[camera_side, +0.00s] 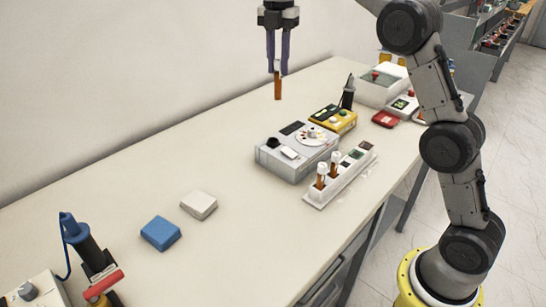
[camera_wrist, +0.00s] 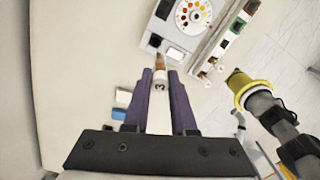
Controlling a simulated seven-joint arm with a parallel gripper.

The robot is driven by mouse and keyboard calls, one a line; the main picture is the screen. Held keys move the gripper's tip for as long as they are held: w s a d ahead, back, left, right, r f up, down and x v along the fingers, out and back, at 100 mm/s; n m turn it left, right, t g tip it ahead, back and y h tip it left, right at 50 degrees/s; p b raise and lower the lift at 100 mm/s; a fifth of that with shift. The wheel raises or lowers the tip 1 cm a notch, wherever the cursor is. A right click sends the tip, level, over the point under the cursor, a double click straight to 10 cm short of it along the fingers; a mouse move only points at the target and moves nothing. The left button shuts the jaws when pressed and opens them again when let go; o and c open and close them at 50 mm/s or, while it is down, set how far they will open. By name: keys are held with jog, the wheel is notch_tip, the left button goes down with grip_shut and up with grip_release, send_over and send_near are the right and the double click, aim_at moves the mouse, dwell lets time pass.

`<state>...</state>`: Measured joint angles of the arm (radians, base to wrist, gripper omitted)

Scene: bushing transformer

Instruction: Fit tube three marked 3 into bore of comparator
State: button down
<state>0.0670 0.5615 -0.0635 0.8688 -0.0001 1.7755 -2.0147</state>
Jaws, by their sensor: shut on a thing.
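My gripper (camera_side: 278,66) is shut on an amber tube (camera_side: 278,88) with a white upper part, held upright high above the bench. In the wrist view the tube (camera_wrist: 160,92) lies between the purple fingers of my gripper (camera_wrist: 160,78) and its white part shows a "3". The comparator (camera_side: 280,166) is a grey box on the bench with a disc of coloured spots. It also shows in the wrist view (camera_wrist: 172,52), ahead of the tube. A round black feature (camera_side: 273,143) on its top may be the bore; its inside is not visible. The tube is well apart from the comparator.
A white rack (camera_side: 318,197) with two capped amber tubes stands right beside the comparator. A yellow device (camera_side: 334,121) is behind it. A blue block (camera_side: 160,233) and a white block (camera_side: 199,204) lie in front left. The bench between is clear.

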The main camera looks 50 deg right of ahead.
jog(key=f, duration=1.1)
jog(key=w+f, duration=0.1)
jog(key=f, duration=0.5)
jog(key=shift+a+f, duration=0.25)
jog(key=shift+f, duration=0.15)
jog(key=c, duration=0.7)
grip_release()
jog(key=shift+c, duration=0.2)
